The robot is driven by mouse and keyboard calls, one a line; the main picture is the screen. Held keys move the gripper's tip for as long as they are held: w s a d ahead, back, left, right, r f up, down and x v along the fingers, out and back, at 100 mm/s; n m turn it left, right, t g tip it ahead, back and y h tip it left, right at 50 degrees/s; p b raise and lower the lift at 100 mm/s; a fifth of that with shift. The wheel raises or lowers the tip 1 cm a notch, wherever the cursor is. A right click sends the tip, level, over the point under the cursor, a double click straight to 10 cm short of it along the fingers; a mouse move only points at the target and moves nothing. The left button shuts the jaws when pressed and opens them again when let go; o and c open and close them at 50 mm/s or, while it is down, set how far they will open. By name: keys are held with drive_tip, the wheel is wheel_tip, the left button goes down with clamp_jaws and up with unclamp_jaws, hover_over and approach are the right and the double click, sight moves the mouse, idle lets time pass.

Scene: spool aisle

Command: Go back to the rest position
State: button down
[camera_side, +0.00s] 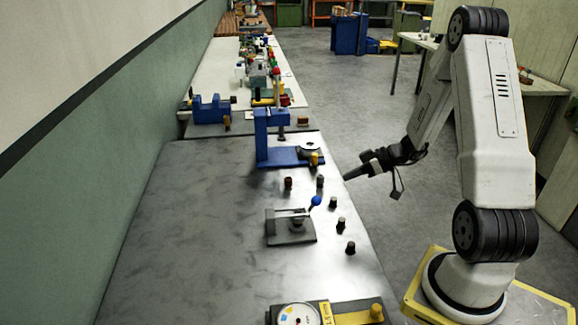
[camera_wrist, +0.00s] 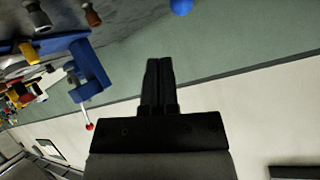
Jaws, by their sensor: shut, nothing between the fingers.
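My gripper (camera_side: 349,178) is at the right edge of the grey metal table (camera_side: 190,220) in the side view, pointing left. Its fingers are shut with nothing between them. In the wrist view the closed black fingers of my gripper (camera_wrist: 158,68) stand out in front of the wall. A blue press (camera_side: 268,137) stands at the far end of the table, apart from the gripper. A clamp fixture (camera_side: 290,228) with a blue ball knob (camera_side: 316,201) sits nearer, to the lower left of the gripper.
Several small dark pegs (camera_side: 341,224) stand along the table's right edge, near my gripper. A dial gauge (camera_side: 298,315) lies at the near end. A blue vise (camera_side: 211,108) and more benches stand farther back. The table's left half is clear, beside the green wall (camera_side: 100,150).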

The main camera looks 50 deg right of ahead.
drive_tip(key=s+a+r+m+g+h, duration=0.1)
drive_tip(key=s+a+r+g+h, duration=0.1)
drive_tip(key=a, duration=0.9)
drive_tip(key=s+a+r+m+g+h, duration=0.1)
drive_tip(key=a+g+h, duration=0.3)
drive_tip(key=a, duration=0.7)
drive_tip(key=shift+s+r+m+g+h, duration=0.35)
drive_tip(key=shift+s+r+g, duration=0.25)
drive_tip(key=shift+s, duration=0.25)
drive_tip(key=shift+a, duration=0.1)
